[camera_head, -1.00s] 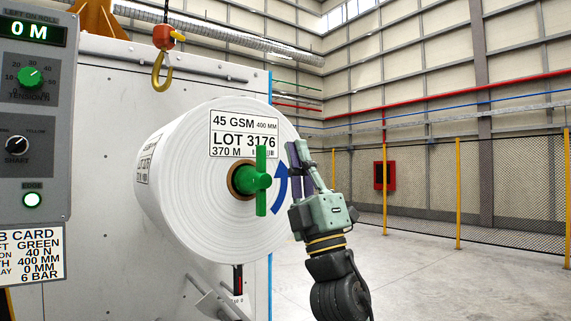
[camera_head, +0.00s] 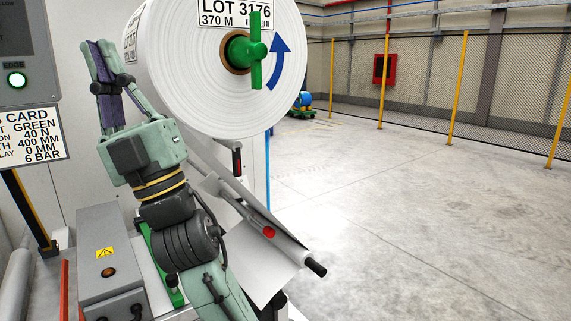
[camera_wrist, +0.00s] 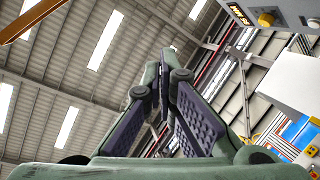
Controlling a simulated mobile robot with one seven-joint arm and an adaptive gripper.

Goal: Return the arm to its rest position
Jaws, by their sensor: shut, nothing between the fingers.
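My gripper (camera_head: 103,60) is raised at the left in the head view, fingers pointing up, in front of the machine panel and left of the white roll. It is shut and empty. In the wrist view my gripper (camera_wrist: 163,85) has its purple-padded fingers together at the tips, against the roof. My arm runs from the gripper down to the bottom of the head view. The gripper looks apart from the roll, though the depth gap is hard to judge.
The white roll (camera_head: 180,70) with a green handle (camera_head: 256,50) hangs on the machine. A bar with a red part (camera_head: 268,232) and a white sheet (camera_head: 250,265) sticks out below. A grey box (camera_head: 108,260) stands lower left.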

